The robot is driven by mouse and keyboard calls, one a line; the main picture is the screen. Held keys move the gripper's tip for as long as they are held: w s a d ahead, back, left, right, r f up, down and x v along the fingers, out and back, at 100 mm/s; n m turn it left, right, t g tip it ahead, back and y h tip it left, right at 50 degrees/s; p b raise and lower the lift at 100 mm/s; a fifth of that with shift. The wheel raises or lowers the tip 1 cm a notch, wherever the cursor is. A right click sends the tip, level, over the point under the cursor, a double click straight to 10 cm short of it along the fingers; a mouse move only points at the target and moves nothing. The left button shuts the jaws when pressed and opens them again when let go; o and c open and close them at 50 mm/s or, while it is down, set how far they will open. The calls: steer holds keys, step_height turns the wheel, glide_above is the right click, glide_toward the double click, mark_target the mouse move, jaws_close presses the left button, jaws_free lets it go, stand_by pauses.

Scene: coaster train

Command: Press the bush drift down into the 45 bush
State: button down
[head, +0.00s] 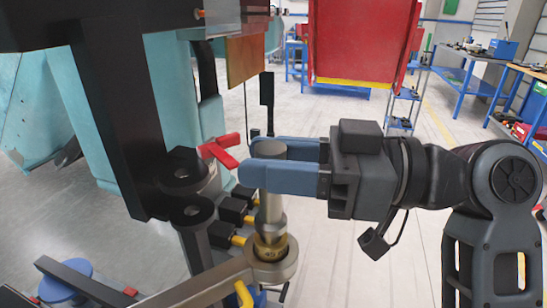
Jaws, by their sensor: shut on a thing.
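The bush drift (271,208) is a grey-brown metal rod with a wider head. It stands about upright in the middle of the head view. My gripper (258,162) comes in from the right with blue fingers shut around the drift's upper part. The 45 bush (270,247) is a brass-coloured ring with a marking that appears to read 45. It sits in the round eye of a metal arm (215,285). The drift's lower end meets the bush; how deep it sits inside is hidden.
A dark press-like frame (115,110) with black cylinders (192,212) and a red handle (219,150) stands close on the left. A red panel (362,40) and blue workbenches (470,85) are farther back. Open floor lies behind my gripper.

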steer(key=shift+f+b, duration=0.8)
steer(key=shift+f, duration=0.2)
stand_by(1.2)
steer(key=c, duration=0.6)
jaws_free()
